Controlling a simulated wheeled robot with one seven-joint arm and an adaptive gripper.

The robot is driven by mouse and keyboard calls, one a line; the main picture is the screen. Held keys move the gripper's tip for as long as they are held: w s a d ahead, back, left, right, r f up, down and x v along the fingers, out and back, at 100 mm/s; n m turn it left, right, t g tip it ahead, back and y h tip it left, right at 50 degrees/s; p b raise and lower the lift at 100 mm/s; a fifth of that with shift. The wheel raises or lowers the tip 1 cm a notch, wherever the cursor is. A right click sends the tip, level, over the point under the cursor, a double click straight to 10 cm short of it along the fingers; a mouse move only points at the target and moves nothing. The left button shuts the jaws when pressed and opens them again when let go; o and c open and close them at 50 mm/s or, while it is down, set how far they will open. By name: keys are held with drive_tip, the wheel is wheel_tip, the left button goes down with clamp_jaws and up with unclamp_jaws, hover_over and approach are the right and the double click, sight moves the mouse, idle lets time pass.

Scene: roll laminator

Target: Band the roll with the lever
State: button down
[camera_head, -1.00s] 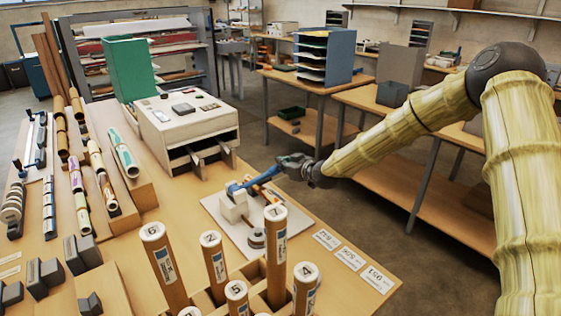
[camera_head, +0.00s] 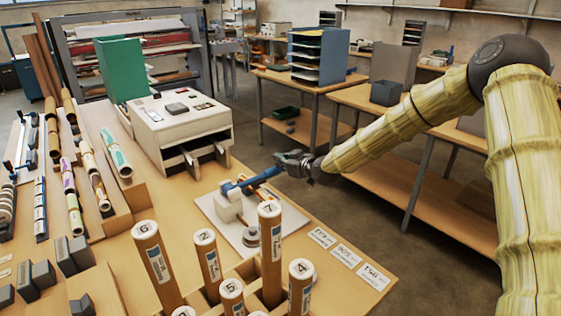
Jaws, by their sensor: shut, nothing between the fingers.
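The blue lever (camera_head: 259,177) runs from a white block (camera_head: 230,206) on a pale base plate (camera_head: 210,208) up to the right. My gripper (camera_head: 283,160) is at the lever's raised right end. Its fingers are shut and empty; whether they touch the lever is too small to tell. A round grey piece (camera_head: 250,237) sits on the plate's front part. I cannot make out clearly a roll in the device.
Several upright numbered tubes, including tube 6 (camera_head: 158,262), stand in front of the plate. A white machine (camera_head: 186,122) is behind it. Three labelled cards (camera_head: 346,256) lie to the right. Rolls and grey blocks fill the table's left side.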

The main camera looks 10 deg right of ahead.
drive_tip(key=r+b+v, duration=0.1)
drive_tip(key=b+v, duration=0.2)
drive_tip(key=v, duration=0.8)
drive_tip(key=shift+w, duration=0.15)
idle(0.5)
